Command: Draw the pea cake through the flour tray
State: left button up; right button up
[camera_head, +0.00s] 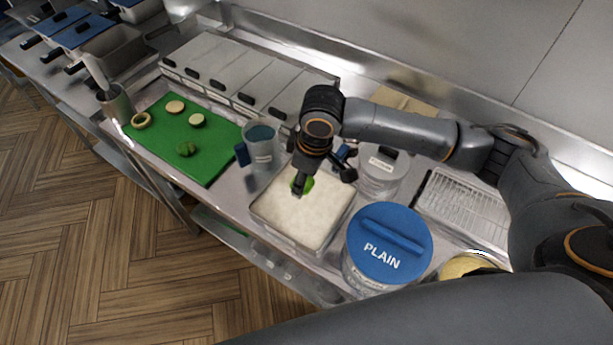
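The flour tray (268,216), a shallow pale pan of white flour, stands on the counter at the centre. The green pea cake (308,184) shows over its back part, partly hidden behind a finger; I cannot tell if it touches the flour. My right gripper (322,184) points down over the tray from the arm on the right. Its fingers look spread, one beside the cake and one farther right, clear of it. My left gripper is out of view.
A green board (207,165) with several small cakes and rings lies left. A clear jug (263,150) stands behind the tray. A blue-lidded PLAIN tub (388,243), a clear tub (383,172) and a wire rack (462,207) stand right. Lidded pans (243,82) line the back.

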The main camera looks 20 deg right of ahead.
jog(key=b, duration=0.5)
send_over(303, 207)
jog(key=f, duration=0.4)
jog(key=shift+s+d, duration=0.15)
jog(key=shift+d, duration=0.2)
jog(key=shift+f, duration=0.4)
jog(key=shift+f+b, duration=0.55)
jog(key=shift+f, duration=1.7)
jog(key=shift+a, duration=0.1)
jog(key=shift+p, duration=0.6)
